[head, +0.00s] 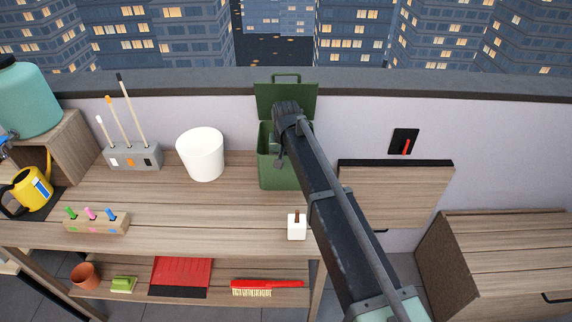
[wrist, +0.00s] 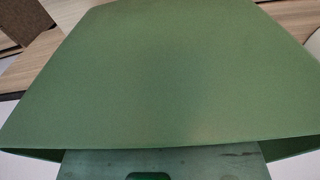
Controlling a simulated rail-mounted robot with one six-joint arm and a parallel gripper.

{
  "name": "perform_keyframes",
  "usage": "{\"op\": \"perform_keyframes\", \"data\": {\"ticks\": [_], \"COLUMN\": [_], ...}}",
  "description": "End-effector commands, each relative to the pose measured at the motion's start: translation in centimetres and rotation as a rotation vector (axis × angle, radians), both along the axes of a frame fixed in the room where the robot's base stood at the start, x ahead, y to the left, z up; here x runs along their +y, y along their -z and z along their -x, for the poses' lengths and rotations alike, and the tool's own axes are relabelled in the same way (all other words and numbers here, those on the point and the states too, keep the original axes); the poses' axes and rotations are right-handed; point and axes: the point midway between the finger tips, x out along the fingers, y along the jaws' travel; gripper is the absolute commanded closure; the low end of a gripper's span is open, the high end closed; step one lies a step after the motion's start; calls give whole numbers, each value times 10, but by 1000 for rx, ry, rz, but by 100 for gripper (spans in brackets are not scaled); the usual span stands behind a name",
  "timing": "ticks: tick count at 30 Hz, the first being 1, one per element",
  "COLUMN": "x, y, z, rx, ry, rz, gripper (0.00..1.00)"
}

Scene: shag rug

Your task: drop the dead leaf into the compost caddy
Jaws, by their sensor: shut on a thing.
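The compost caddy (head: 283,178) is a green bin at the back of the wooden bench, with its lid (head: 293,95) raised open behind it. My gripper (head: 279,152) is shut and points down at the caddy's open mouth, at about rim height or a little inside. My wrist and arm cover part of the mouth. The dead leaf cannot be made out in either view; what the jaws hold is hidden. In the wrist view, green caddy surface (wrist: 170,80) fills most of the picture, very close, and the fingertips do not show.
A white pot (head: 201,158) stands left of the caddy. A small white block (head: 297,228) with a brown top piece is at the bench's front right. A grey tool holder (head: 133,157) and yellow watering can (head: 32,188) are further left. A folded wooden shelf (head: 393,195) hangs at right.

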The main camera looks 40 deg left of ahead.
Motion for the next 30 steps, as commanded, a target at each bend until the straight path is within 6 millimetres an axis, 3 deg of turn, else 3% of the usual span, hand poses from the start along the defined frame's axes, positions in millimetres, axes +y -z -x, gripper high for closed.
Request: {"op": "perform_keyframes", "data": {"ticks": [13,14,18,26,30], "x": [0,0,0,0,0], "y": [12,11,11,11,1], "z": [0,0,0,0,0], "rx": [0,0,0,0,0], "ry": [0,0,0,0,0], "rz": [0,0,0,0,0], "gripper": [100,75,53,51,51]}}
